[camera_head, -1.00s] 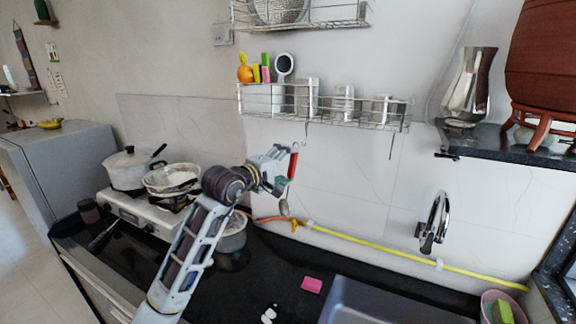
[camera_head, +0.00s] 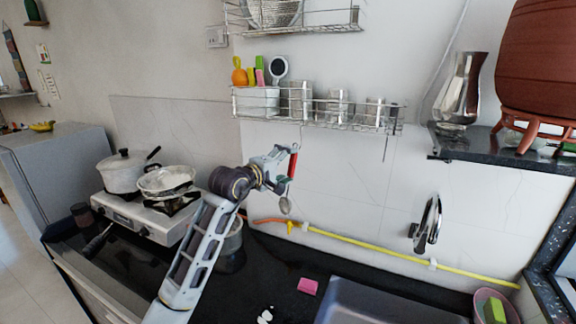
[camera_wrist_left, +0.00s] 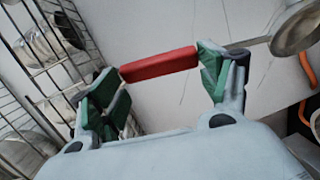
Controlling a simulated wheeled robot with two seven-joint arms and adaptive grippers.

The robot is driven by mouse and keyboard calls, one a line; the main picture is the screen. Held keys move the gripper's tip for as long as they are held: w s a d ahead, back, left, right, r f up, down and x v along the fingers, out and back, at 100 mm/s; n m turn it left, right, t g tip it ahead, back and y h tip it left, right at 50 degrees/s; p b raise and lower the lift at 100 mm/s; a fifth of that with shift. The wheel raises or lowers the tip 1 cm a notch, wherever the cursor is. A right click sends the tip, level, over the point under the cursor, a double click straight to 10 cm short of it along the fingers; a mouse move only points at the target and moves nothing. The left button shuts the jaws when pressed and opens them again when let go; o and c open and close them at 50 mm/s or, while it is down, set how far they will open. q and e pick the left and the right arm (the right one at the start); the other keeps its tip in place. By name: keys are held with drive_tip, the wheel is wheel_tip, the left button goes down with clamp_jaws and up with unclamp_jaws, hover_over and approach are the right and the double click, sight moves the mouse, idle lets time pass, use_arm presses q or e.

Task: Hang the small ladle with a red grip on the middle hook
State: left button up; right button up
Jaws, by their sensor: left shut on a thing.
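The small ladle with a red grip (camera_head: 292,164) is held upright in the air, its metal bowl (camera_head: 285,205) hanging down. My left gripper (camera_head: 279,168) is shut on the ladle at the red grip, in front of the wall and below the wire rack. In the left wrist view the red grip (camera_wrist_left: 160,65) spans between the green-padded fingers (camera_wrist_left: 165,76), with the bowl (camera_wrist_left: 298,28) at upper right. I cannot tell which hook is the middle one. My right gripper is out of view.
The wire rack (camera_head: 345,121) carries cups and utensils. The stove (camera_head: 150,215) holds a lidded pot (camera_head: 122,172) and a pan (camera_head: 166,181). A yellow hose (camera_head: 370,253) runs along the wall. A faucet (camera_head: 427,224) and sink (camera_head: 375,305) are at right.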

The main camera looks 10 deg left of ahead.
use_arm(q)
drive_tip(key=shift+w, duration=0.45)
drive_tip(key=shift+r, duration=0.1)
drive_tip(key=shift+w+f+b, duration=0.25)
drive_tip(key=shift+f+b, duration=0.05)
drive_tip(key=shift+f, duration=0.1)
drive_tip(key=shift+c, duration=0.3)
drive_tip(key=shift+w+d+f, duration=0.15)
drive_tip(key=shift+w+f, duration=0.15)
drive_tip(key=shift+w, duration=0.1)
drive_tip(key=shift+c, duration=0.6)
drive_tip(key=shift+s+b, duration=0.1)
drive_tip(key=shift+b, duration=0.25)
drive_tip(key=shift+c, duration=1.4)
drive_tip(key=shift+f, duration=0.3)
drive_tip(key=shift+f, duration=0.1)
